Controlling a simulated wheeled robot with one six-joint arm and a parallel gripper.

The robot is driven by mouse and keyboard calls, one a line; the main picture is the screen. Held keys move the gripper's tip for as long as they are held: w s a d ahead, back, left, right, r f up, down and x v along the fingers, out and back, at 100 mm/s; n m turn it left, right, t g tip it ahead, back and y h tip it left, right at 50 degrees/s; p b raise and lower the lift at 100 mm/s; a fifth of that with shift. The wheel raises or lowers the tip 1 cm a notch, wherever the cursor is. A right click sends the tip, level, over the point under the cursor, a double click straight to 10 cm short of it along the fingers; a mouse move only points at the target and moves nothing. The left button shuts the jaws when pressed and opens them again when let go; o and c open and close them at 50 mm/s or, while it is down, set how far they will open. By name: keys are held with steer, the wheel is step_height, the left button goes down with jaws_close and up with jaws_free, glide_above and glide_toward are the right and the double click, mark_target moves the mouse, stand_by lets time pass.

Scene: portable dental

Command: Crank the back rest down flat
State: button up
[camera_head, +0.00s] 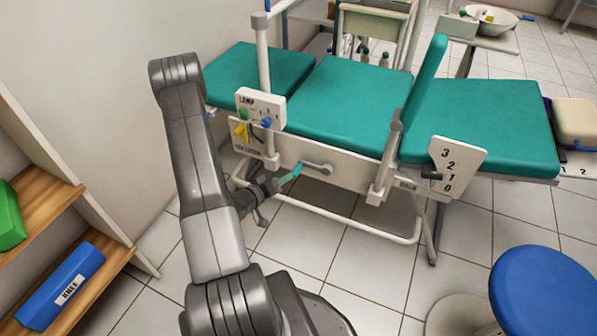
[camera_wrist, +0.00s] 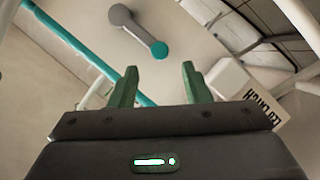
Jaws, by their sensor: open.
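The dental chair has teal pads on a pale frame. A narrow teal pad (camera_head: 425,75), seen nearly edge-on, stands steeply between the middle seat pad (camera_head: 350,98) and the flat right pad (camera_head: 478,122); I take it as the raised back rest. A grey crank (camera_head: 318,167) sits on the chair's side panel. In the wrist view, the crank arm (camera_wrist: 139,32) ends in a teal knob (camera_wrist: 160,50) just beyond my fingertips. My gripper (camera_head: 284,181) is open and empty, close to the knob; its green fingers (camera_wrist: 157,72) show on either side below it.
A plate (camera_head: 450,165) numbered 3 to 0 is at the chair's right. A lamp post and control panel (camera_head: 260,106) stand left of the crank. A blue stool (camera_head: 541,290) is at the lower right, shelves (camera_head: 50,205) at the left. Tiled floor before the chair is clear.

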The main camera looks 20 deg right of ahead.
mark_target(296, 171)
steer(key=b+x, duration=0.1)
steer(key=x, duration=0.7)
steer(key=shift+w+d, duration=0.15)
steer(key=shift+d, duration=0.05)
jaws_close()
